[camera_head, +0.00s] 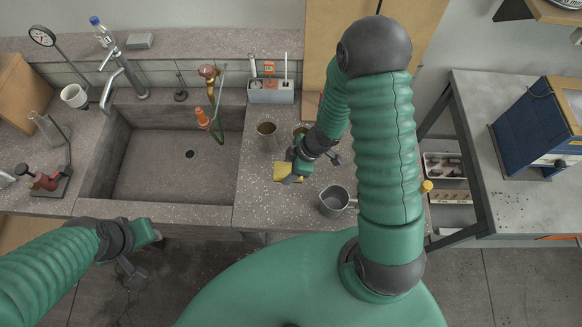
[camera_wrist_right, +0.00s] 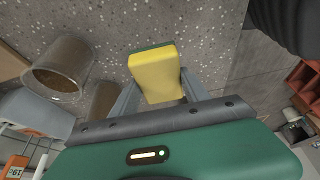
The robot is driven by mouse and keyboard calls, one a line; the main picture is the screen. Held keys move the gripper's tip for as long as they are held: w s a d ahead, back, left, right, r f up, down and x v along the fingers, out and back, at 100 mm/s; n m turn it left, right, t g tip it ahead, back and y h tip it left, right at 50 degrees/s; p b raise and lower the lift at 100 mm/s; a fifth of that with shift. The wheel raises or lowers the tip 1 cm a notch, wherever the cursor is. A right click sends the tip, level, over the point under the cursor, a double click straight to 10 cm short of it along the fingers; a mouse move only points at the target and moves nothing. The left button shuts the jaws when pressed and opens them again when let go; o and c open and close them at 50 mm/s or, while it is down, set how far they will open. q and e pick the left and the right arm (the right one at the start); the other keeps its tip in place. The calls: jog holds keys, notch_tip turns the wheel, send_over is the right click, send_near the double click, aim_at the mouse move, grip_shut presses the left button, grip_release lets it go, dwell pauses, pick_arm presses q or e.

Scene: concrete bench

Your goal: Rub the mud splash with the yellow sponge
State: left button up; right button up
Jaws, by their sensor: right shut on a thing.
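The yellow sponge (camera_head: 285,173) is in my right gripper (camera_head: 294,169), over the speckled bench right of the sink. In the right wrist view the sponge (camera_wrist_right: 155,76) shows yellow with a green layer along its far edge, and the grey fingers (camera_wrist_right: 158,95) are shut on its sides. I cannot tell whether it touches the bench. I cannot make out the mud splash in either view; my right arm hides part of the bench. My left gripper (camera_head: 150,234) hangs in front of the sink's front edge, with its jaws unclear.
A grey jug (camera_head: 334,201) stands close at the right front. The concrete sink (camera_head: 165,170) is left.

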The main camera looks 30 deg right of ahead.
pick_arm(q)
jog(key=shift+p+v, duration=0.7)
jog(key=shift+v, duration=0.35)
jog(key=shift+d, duration=0.1)
jog(key=shift+w+d, duration=0.1)
